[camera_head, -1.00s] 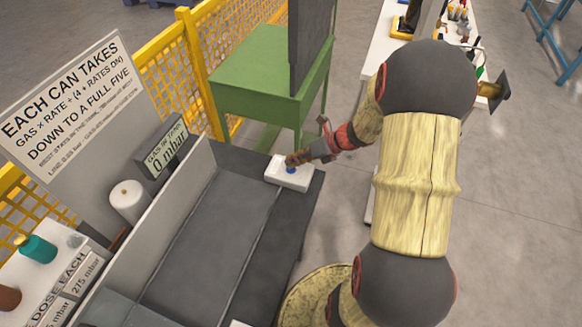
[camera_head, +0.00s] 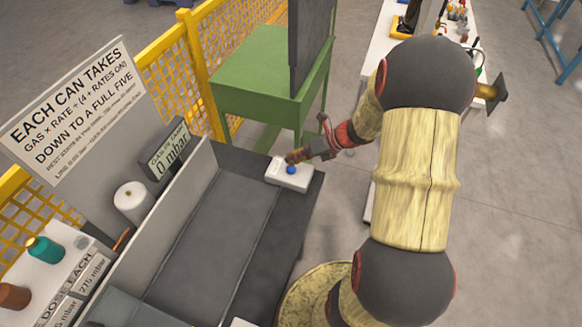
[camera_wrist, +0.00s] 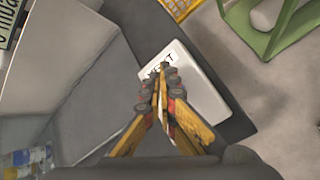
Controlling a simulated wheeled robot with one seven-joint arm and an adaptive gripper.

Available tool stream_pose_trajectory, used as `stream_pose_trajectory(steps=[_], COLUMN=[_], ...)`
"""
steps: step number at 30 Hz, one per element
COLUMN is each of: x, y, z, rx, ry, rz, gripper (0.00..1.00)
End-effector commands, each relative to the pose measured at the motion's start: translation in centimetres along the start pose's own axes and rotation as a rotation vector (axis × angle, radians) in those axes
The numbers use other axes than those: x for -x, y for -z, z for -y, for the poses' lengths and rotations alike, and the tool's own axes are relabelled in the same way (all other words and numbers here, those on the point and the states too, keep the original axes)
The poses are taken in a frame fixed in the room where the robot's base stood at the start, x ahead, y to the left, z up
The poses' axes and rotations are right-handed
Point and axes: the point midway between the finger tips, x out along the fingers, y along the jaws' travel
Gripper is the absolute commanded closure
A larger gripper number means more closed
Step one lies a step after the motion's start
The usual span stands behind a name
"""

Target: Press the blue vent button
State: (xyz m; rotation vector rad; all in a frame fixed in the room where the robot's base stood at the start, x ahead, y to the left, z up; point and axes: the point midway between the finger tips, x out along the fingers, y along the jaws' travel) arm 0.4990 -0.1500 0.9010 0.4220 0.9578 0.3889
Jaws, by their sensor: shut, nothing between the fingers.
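The blue vent button (camera_head: 291,170) sits on a white box (camera_head: 301,181) at the far end of the grey bench. My gripper (camera_head: 291,158) is shut and empty, with its tips just behind the button in the head view. I cannot tell whether the tips touch the button. In the wrist view my gripper (camera_wrist: 160,72) is over the white box (camera_wrist: 203,95), whose dark lettering is partly covered by the fingers. The button is hidden there.
A grey panel (camera_head: 187,189) stands along the bench's left side. A gauge display (camera_head: 168,151) reads 0 mbar, next to a white cylinder (camera_head: 132,198). A green table (camera_head: 262,70) stands behind the box, with a yellow fence (camera_head: 165,85) to its left.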

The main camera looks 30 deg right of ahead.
Motion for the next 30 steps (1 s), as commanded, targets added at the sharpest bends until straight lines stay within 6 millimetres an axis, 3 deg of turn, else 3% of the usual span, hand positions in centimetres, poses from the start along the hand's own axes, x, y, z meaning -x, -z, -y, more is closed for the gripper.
stream_pose_trajectory(steps=[7,22,30], x=[0.5,3.5,3.5], y=[-0.3,-2.5,-2.5], z=[-0.3,-2.5,-2.5], rx=[0.0,0.0,0.0], ry=[0.0,0.0,0.0], rz=[0.0,0.0,0.0], gripper=[1.0,1.0,1.0])
